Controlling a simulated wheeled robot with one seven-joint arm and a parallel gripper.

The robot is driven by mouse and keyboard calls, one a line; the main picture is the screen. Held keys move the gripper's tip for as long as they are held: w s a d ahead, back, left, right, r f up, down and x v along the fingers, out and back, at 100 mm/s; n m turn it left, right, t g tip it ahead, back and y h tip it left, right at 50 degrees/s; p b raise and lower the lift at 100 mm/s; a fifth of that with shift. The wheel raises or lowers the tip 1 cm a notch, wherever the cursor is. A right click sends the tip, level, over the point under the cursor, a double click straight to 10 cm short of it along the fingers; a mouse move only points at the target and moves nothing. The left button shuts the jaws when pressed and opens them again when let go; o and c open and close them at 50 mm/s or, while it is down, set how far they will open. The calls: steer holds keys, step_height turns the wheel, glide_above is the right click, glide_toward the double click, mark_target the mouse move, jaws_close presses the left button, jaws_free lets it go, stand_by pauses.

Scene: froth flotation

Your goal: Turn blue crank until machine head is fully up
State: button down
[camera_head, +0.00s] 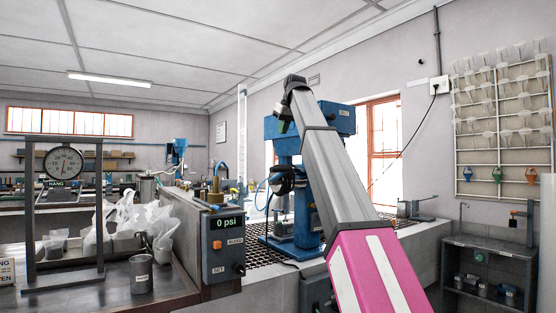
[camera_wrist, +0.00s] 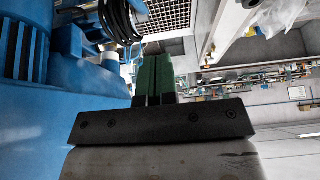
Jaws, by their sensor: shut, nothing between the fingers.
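The blue flotation machine (camera_head: 296,145) stands on a grated bench in the middle of the head view, partly hidden behind my raised arm. Its blue body (camera_wrist: 60,110) fills the left of the wrist view. My gripper (camera_wrist: 154,60) has its green fingers together, with nothing between them, beside the blue body. A small green part of my gripper (camera_head: 284,127) shows at the machine's upper left in the head view. I cannot make out the blue crank for certain in either view. A dark round part (camera_head: 283,182) sits on the machine's left side.
A pressure box reading 0 psi (camera_head: 223,245) stands left of the machine. A hanging dial scale (camera_head: 64,163), white bags (camera_head: 150,225) and a grey cup (camera_head: 141,274) are on the left bench. A rack (camera_head: 500,120) hangs on the right wall.

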steer(key=x, duration=1)
steer(key=shift+s+d+f, duration=0.1)
steer(key=shift+s+f, duration=0.1)
steer(key=shift+f, duration=0.4)
steer(key=shift+s+d+f, duration=0.15)
steer(key=shift+s+f, duration=0.05)
steer(key=shift+f, duration=0.35)
steer(key=shift+s+f, duration=0.1)
steer(key=shift+f, duration=0.6)
steer(key=shift+d, duration=0.1)
